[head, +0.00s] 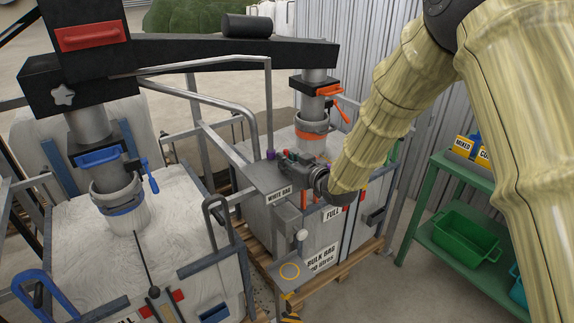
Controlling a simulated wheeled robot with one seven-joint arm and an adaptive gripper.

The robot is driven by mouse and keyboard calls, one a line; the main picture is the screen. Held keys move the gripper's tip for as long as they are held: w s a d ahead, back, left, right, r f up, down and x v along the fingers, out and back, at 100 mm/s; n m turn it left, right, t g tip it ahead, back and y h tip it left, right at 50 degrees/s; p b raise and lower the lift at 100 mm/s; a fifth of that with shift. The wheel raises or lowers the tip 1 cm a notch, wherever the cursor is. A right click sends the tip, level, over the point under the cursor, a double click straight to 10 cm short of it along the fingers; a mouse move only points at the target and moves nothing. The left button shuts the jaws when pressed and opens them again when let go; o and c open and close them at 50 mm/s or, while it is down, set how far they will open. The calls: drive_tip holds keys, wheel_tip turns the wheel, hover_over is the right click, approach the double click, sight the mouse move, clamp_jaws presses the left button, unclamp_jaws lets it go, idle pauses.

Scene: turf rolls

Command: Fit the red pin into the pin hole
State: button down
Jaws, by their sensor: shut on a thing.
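My gripper (284,158) is at the end of my arm, over the small grey shelf labelled "WHITE BAG" (252,184), in front of the right-hand spout. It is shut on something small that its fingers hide. I cannot make out a red pin for sure. A small purple piece (270,154) shows by the fingertips on the left; I cannot tell if they touch. Small red bits show on the frame below my wrist, too small to name. No pin hole can be made out.
A spout with an orange clamp (312,131) and orange lever (341,109) stands behind my gripper. A white bag (160,240) hangs under a blue-clamped spout (115,186) at left. Grey rails (269,105) run close by. A green rack (440,210) with a green bin (463,237) is at right.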

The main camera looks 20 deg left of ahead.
drive_tip(key=shift+s+r, duration=0.15)
drive_tip(key=shift+r, duration=0.1)
drive_tip(key=c, duration=1.9)
unclamp_jaws()
drive_tip(key=shift+f, duration=0.1)
drive_tip(key=o, duration=0.4)
drive_tip(key=shift+w+d+f, duration=0.1)
drive_tip(key=shift+w, duration=0.1)
drive_tip(key=shift+s, duration=0.15)
drive_tip(key=shift+s+d, duration=0.1)
drive_tip(key=shift+d, duration=0.05)
drive_tip(key=b+v, duration=0.3)
drive_tip(key=v, duration=0.8)
drive_tip(key=shift+s+d+b, duration=0.2)
drive_tip(key=shift+b, duration=0.2)
